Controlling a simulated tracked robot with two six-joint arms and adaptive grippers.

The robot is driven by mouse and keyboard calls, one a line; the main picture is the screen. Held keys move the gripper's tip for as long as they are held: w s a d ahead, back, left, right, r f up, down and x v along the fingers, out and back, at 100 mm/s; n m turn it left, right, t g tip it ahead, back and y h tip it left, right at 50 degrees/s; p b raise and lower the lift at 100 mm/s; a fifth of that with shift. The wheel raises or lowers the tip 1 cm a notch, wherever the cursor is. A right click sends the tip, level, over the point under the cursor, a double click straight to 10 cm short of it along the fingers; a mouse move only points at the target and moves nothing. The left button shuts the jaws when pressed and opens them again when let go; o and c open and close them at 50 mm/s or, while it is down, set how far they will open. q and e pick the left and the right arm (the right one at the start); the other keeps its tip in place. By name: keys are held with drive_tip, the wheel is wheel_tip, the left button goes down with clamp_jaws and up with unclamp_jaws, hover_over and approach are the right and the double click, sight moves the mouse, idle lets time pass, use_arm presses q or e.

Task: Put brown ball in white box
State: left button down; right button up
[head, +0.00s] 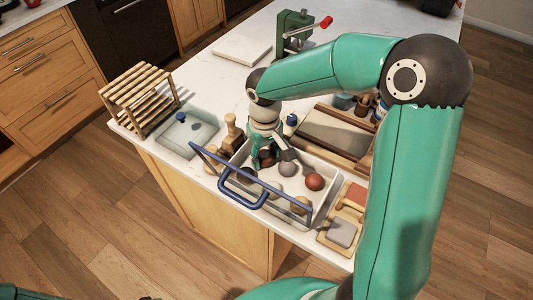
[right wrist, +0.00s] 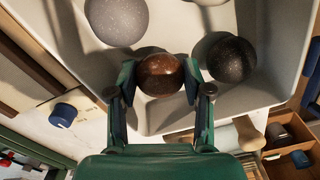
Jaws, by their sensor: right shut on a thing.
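My right gripper (head: 264,158) reaches down into the white box (head: 325,202), near its far left corner. In the right wrist view the gripper (right wrist: 160,88) is shut on a brown ball (right wrist: 160,75), with a finger on each side. The ball also shows in the head view (head: 268,158), partly covered by the gripper. It is within the box walls; I cannot tell whether it touches the floor. A grey ball (head: 287,168), a reddish ball (head: 314,182) and several others lie in the box. My left gripper is out of view.
Blue bars (head: 242,187) cross the box's near side. A wooden rack (head: 138,97) and a pale basin (head: 186,133) stand to the left. A wooden tray (head: 335,135) lies behind the box, and sponges and wood tools (head: 345,222) sit to the right.

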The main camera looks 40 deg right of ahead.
sight(265, 155)
drive_tip(key=shift+f, duration=0.2)
drive_tip(key=o, duration=0.9)
wheel_tip(265, 155, up, 12)
drive_tip(key=shift+r, duration=0.1)
idle(0.5)
